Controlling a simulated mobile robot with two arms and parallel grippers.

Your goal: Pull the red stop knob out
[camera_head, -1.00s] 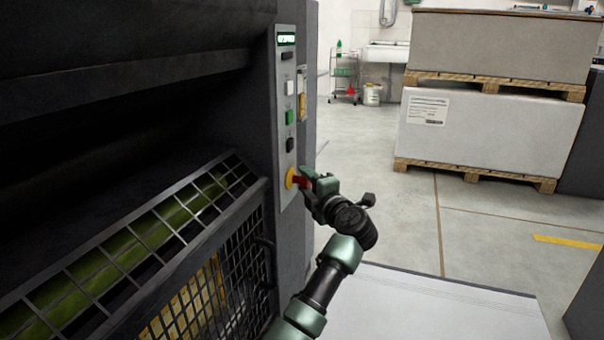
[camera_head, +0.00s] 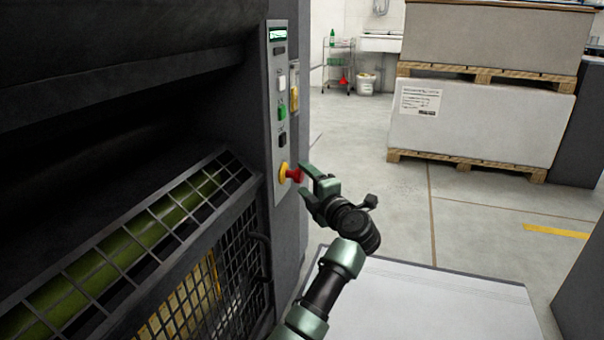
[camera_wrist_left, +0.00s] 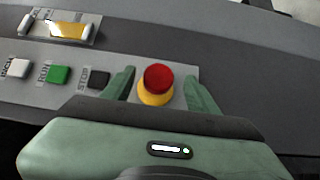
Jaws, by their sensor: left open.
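The red stop knob (camera_head: 294,175) sits on a yellow collar (camera_head: 283,173) at the lower end of the grey control panel (camera_head: 279,120). In the left wrist view the red knob (camera_wrist_left: 158,77) shows between the two green fingers, with the yellow collar below it. My left gripper (camera_head: 303,181) is open, its fingertips close to the knob on its right side. In the left wrist view there is a gap between each finger of the left gripper (camera_wrist_left: 160,88) and the knob. My right gripper is not in view.
Above the knob are a black button (camera_head: 282,139), a green button (camera_head: 281,111) and a white button (camera_head: 281,82). A wire guard (camera_head: 235,245) lies left of the panel.

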